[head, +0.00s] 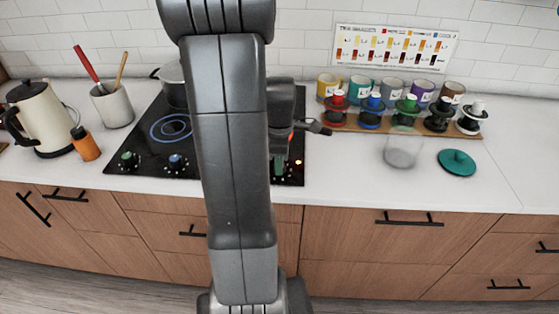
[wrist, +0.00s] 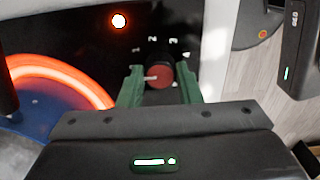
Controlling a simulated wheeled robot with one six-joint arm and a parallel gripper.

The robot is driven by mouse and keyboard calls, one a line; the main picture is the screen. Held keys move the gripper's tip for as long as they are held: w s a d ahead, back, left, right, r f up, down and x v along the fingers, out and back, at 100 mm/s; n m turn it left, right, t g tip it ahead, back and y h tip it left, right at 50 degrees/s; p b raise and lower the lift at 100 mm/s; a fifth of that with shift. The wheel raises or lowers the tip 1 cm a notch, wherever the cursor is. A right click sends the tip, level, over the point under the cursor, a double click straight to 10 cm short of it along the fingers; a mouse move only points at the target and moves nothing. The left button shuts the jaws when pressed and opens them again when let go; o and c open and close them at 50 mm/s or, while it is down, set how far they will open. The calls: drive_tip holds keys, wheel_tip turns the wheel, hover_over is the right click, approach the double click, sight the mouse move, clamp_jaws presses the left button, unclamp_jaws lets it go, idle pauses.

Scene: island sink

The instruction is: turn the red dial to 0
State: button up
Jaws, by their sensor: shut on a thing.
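The red dial (wrist: 159,75) sits on the black cooktop in the wrist view, with white marks 1 to 4 around its far side. Its white pointer line points to the left, a little below the 1. My gripper (wrist: 160,82) is shut on the dial, one green finger on each side. A burner ring (wrist: 75,72) glows orange-red at the left, and a round indicator light (wrist: 119,20) is lit. In the head view my gripper (head: 280,170) is at the cooktop's front right edge, and the dial is hidden behind my arm.
The black cooktop (head: 135,152) also has a green dial (head: 128,160) and a blue dial (head: 177,162) along its front. A pot (head: 173,85) stands at the back. A glass bowl (head: 401,152) and a teal lid (head: 457,162) lie on the right counter.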

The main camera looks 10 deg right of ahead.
drive_tip(key=o, duration=1)
wheel_tip(320, 180, up, 14)
drive_tip(key=shift+f, duration=0.1)
drive_tip(key=shift+f, duration=0.1)
wheel_tip(320, 180, down, 14)
drive_tip(key=shift+r, duration=0.15)
idle(0.3)
